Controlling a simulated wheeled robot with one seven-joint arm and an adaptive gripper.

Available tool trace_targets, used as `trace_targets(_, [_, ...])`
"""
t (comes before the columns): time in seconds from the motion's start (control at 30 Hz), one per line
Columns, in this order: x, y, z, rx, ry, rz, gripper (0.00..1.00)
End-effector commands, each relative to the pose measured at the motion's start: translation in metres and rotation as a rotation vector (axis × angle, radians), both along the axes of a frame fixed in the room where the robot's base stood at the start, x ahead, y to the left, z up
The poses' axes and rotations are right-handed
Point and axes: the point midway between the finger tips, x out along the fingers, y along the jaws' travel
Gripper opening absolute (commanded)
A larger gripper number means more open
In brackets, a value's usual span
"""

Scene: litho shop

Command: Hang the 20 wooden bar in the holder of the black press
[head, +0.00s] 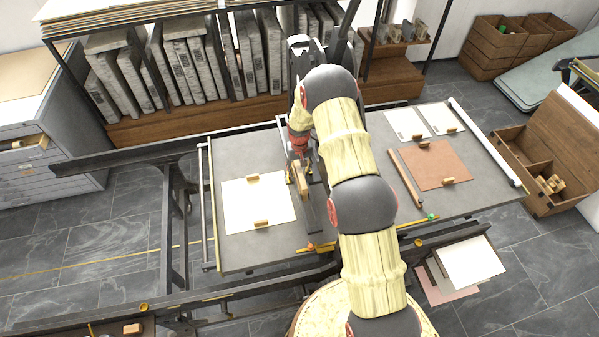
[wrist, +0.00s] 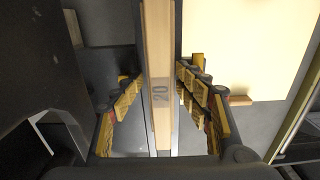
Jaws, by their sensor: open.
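A wooden bar marked 20 (wrist: 160,60) runs lengthwise up the middle of the wrist view, between the spread fingers of my gripper (wrist: 160,95). Gaps show between the bar and the yellow finger pads on both sides, so my gripper is open around it. A narrow dark metal part lies along the bar; I cannot tell whether the bar rests in a holder there. In the head view my gripper (head: 298,180) points down over the grey press bed, near a dark bar-shaped press part (head: 310,208). The black press frame (head: 140,156) extends left. My arm hides part of the press.
A white sheet (head: 240,205) with wooden blocks lies left of my gripper. A brown sheet (head: 440,165), a wooden stick (head: 404,175) and small white sheets (head: 405,123) lie on the right. A stone rack (head: 240,105) stands behind. A wooden crate (head: 525,165) stands right.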

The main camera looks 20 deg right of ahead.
Motion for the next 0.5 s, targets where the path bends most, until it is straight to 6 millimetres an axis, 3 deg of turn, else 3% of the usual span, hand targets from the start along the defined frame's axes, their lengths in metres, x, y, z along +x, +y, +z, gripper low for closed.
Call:
trace_targets(0.17, [0.001,0.000,0.015,0.000,-0.001,0.000,0.50])
trace_targets(0.5, [0.001,0.000,0.082,-0.001,-0.003,0.000,0.50])
